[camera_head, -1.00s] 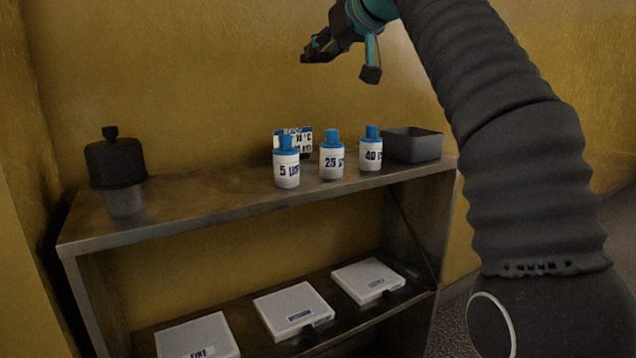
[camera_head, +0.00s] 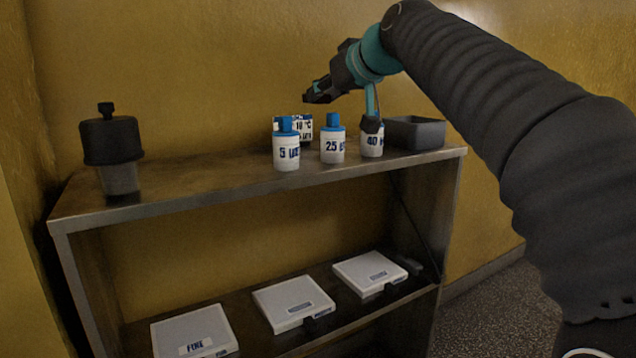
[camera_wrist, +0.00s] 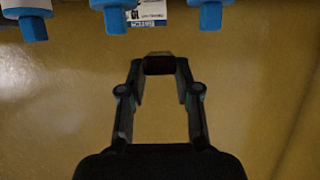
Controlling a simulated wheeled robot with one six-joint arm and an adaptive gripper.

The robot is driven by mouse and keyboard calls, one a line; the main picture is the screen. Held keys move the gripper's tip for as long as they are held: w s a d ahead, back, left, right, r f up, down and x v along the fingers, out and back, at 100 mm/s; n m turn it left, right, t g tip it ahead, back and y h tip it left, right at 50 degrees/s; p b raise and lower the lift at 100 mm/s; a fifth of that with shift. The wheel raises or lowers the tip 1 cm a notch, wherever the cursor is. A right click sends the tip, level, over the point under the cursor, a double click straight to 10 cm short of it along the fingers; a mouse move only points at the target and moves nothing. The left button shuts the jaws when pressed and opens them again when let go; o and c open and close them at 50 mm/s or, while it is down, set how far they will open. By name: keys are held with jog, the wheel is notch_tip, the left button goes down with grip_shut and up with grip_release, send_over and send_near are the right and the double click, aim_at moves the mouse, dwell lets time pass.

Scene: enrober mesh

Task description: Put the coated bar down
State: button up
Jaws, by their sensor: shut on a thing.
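My gripper (camera_head: 315,95) is in the air above and behind the row of bottles, in front of the yellow wall. In the wrist view its fingers (camera_wrist: 158,68) are shut on a small dark brown coated bar (camera_wrist: 158,64), seen end-on between the fingertips. The bar cannot be made out clearly in the head view. Nothing shows under the bar in the wrist view but yellow wall.
The shelf top (camera_head: 210,175) bears three blue-capped bottles, marked 5 (camera_head: 286,152), 25 (camera_head: 333,146) and 40 (camera_head: 371,143). A label card (camera_head: 304,128), grey tray (camera_head: 416,132) and dark-lidded jar (camera_head: 112,145) stand there too. White boxes (camera_head: 293,300) lie below.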

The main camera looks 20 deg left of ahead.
aim_at(327, 171)
jog(key=f+b, duration=0.1)
jog(key=f, duration=0.3)
jog(key=f+b, duration=0.2)
jog(key=f, duration=0.2)
jog(key=f+b, duration=0.1)
jog(key=f, duration=0.3)
jog(key=shift+s+d+f, duration=0.2)
jog(key=shift+s+d, duration=0.05)
jog(key=shift+d, duration=0.05)
jog(key=shift+f+b, duration=0.15)
jog(key=shift+b, duration=0.15)
jog(key=o, duration=0.9)
jog(key=shift+c, duration=0.2)
